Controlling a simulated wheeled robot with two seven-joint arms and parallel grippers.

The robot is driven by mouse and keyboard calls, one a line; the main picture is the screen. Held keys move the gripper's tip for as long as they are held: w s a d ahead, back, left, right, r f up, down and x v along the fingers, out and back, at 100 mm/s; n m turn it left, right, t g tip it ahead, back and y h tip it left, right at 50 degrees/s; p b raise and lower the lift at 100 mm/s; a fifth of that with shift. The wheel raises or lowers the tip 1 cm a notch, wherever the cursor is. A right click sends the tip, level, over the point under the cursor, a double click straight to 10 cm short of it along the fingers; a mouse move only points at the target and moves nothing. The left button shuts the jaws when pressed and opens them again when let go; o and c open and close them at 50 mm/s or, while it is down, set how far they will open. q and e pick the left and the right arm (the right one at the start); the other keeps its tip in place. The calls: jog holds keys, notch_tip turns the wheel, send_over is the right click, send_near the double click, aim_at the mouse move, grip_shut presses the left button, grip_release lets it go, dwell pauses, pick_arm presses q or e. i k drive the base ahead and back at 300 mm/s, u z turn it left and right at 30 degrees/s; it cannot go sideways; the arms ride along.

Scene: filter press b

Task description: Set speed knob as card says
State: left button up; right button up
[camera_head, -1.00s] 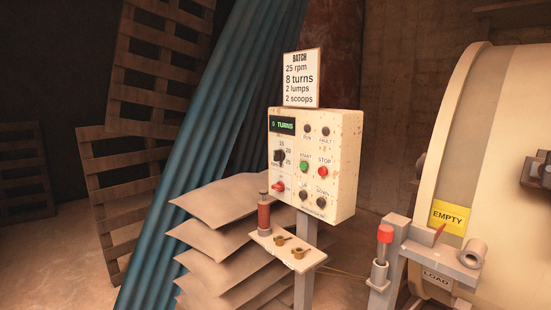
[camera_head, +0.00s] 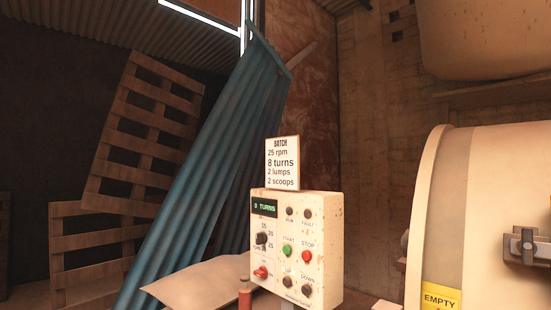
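The batch card (camera_head: 282,163) stands on top of the control box and reads 25 rpm, 8 turns, 2 lumps, 2 scoops. The cream control box (camera_head: 325,250) is at the lower middle. Its green display (camera_head: 264,208) reads 0 TURNS. The black speed knob (camera_head: 261,239) sits below the display, with speed marks around its upper and right sides. I cannot tell for sure which mark it points at. Neither of my grippers is in view.
A green START button (camera_head: 287,250), a red STOP button (camera_head: 306,256) and a red switch (camera_head: 260,272) are close to the knob. The large drum (camera_head: 485,215) stands at the right with a yellow EMPTY sign (camera_head: 440,299). Sacks (camera_head: 200,283) lie at the lower left.

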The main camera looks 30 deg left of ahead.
aim_at(261, 238)
jog(key=z, duration=2.25)
jog(key=k, duration=1)
jog(key=u, duration=1.7)
jog(key=i, duration=0.5)
jog(key=z, duration=0.05)
